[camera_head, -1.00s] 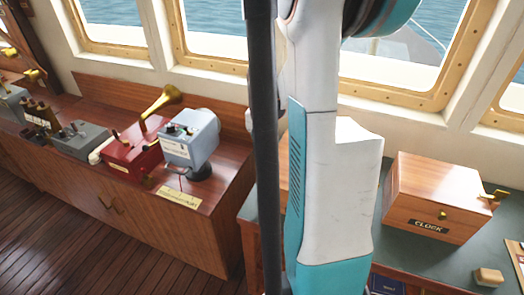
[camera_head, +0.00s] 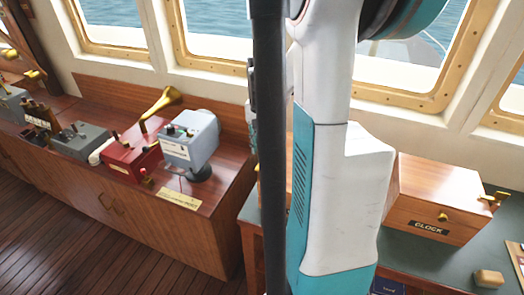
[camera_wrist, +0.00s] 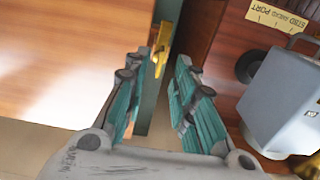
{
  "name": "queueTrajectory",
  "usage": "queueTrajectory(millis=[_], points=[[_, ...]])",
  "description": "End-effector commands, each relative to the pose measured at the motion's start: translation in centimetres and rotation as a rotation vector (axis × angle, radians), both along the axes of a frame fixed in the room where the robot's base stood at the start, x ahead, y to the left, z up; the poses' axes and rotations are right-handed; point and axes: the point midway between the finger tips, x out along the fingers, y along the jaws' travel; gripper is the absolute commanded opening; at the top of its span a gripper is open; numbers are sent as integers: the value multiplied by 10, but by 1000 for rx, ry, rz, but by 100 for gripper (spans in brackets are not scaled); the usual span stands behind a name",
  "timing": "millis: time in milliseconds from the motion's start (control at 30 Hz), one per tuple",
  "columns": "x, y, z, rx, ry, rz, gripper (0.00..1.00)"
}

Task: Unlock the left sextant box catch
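In the wrist view a brass catch (camera_wrist: 162,46) sits at the edge of a pale, glossy wooden box (camera_wrist: 70,50), which looks like the sextant box. My gripper (camera_wrist: 158,66) is open, with its teal fingers apart and nothing held between them. The catch shows between and just beyond the fingertips; I cannot tell whether they touch it. In the head view my arm hides the gripper and this catch.
A wooden clock box (camera_head: 437,203) with brass fittings stands on the green desk (camera_head: 400,250) right of my arm. A blue-grey device (camera_head: 190,138) and a red device (camera_head: 130,157) stand on the left console. The device also shows in the wrist view (camera_wrist: 285,100).

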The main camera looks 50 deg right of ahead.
Motion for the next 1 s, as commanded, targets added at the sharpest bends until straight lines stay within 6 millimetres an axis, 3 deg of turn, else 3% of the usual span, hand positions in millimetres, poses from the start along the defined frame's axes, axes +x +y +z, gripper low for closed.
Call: queueTrajectory(millis=[200,400,600,1000], points=[[0,0,45,0,0,0,25],[0,0,75,0,0,0,25],[0,0,87,0,0,0,25],[0,0,87,0,0,0,25]])
